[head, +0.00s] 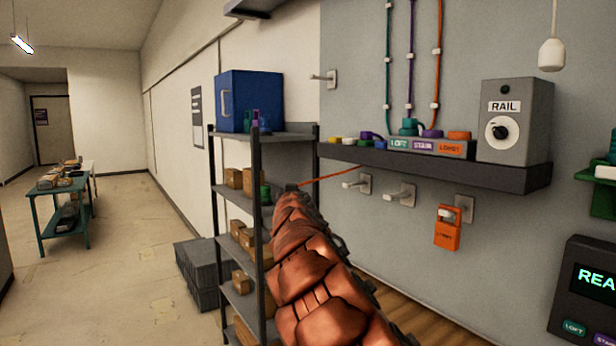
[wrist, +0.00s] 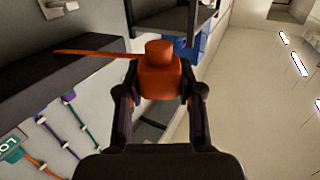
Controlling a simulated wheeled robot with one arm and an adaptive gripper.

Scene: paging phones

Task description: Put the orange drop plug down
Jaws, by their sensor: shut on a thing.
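In the wrist view my gripper (wrist: 160,88) is shut on the orange drop plug (wrist: 160,78), a squat orange body with a round knob, one finger on each side. A thin orange cord (wrist: 95,53) runs from it to the left, towards the dark wall shelf. In the head view my orange arm hides the plug and the gripper's fingers, but the cord (head: 330,177) shows, rising to the right towards the wall shelf (head: 500,177). I see no surface touching the plug from below.
The wall shelf holds a block labelled in green, purple and orange (head: 450,148), coloured caps and a grey RAIL box (head: 515,120). Pegs and an orange tag (head: 447,235) hang below. A dark rack (head: 285,137) with boxes and a blue case (head: 250,100) stands left of my arm.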

